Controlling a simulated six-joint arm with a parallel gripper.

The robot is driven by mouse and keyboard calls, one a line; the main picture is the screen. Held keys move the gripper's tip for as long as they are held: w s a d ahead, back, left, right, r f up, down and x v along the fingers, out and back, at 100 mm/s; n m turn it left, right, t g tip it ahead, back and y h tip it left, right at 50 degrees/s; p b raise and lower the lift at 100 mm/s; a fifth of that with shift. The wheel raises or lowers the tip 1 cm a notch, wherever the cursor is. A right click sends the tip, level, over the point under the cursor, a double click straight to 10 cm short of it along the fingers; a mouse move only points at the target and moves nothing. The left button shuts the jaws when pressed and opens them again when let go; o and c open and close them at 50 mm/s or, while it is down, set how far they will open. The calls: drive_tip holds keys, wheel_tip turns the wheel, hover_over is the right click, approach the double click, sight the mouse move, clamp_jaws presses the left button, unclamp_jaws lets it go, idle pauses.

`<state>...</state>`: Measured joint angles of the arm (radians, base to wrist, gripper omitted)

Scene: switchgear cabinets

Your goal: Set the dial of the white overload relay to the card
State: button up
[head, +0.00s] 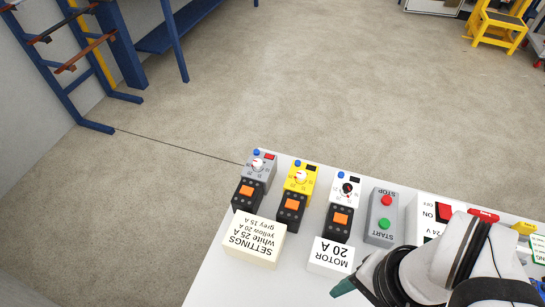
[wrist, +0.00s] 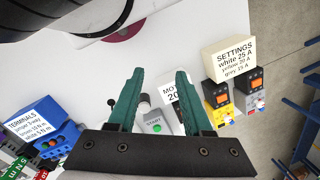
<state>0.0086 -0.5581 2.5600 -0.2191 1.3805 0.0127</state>
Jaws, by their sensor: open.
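The white overload relay (head: 344,184) stands on the bench in the head view, third from the left, with a small dial on its top face. The dial's setting is too small to read. The settings card (head: 253,240) reads white 25 A, yellow 20 A, grey 15 A; it also shows in the wrist view (wrist: 234,58). My gripper (wrist: 160,73) is open and empty, its green jaws apart above the bench. In the head view one green fingertip shows at the bottom, in front of the motor card. In the wrist view the white relay is mostly or wholly hidden behind the right jaw.
The grey relay (head: 260,164) and yellow relay (head: 300,178) stand left of the white one. A motor card (head: 331,256) reading 20 A is in front. A start/stop box (head: 382,216) and a switch box (head: 424,212) stand to the right.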

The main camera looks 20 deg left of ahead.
drive_tip(key=shift+o, duration=0.9)
drive_tip(key=w+r+n, duration=0.3)
drive_tip(key=w+n, duration=0.2)
drive_tip(key=w, duration=0.3)
drive_tip(key=n+h, duration=0.2)
drive_tip(key=n, duration=1.4)
hover_over(348, 186)
wheel_tip(348, 186, down, 2)
wheel_tip(348, 186, down, 14)
drive_tip(key=shift+r, duration=0.15)
drive_tip(key=shift+f, duration=0.25)
